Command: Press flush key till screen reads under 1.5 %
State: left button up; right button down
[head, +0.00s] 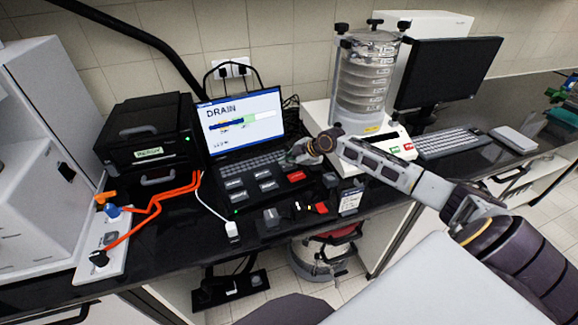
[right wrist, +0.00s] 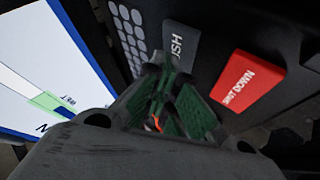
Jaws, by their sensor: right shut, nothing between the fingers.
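The laptop screen (head: 241,119) reads DRAIN and shows a bar, blue on the left with a green part beside it. A small figure sits below it, too small to read. The key panel (head: 256,203) has several grey keys and a red key (head: 296,175). In the right wrist view, the red key reads SHUT DOWN (right wrist: 237,82). The grey key beside it, ending in "SH" (right wrist: 184,48), is partly behind my fingers. My right gripper (head: 288,158) is shut and empty at the panel's far right corner; I cannot tell whether it touches the key. My left gripper is out of view.
A sieve shaker (head: 366,85) and a dark monitor (head: 447,72) stand right of the laptop. A black box (head: 148,135) and orange cables (head: 160,198) are on the left. A grey block (head: 271,217) and small items lie near the front edge.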

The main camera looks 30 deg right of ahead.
aim_at(288, 167)
jog(key=shift+f, duration=0.15)
dwell(0.5)
jog(key=shift+r+p, duration=0.7)
jog(key=shift+r, duration=0.25)
notch_tip(288, 167, up, 5)
jog(key=p, duration=0.3)
jog(key=shift+p, duration=0.4)
dwell(1.0)
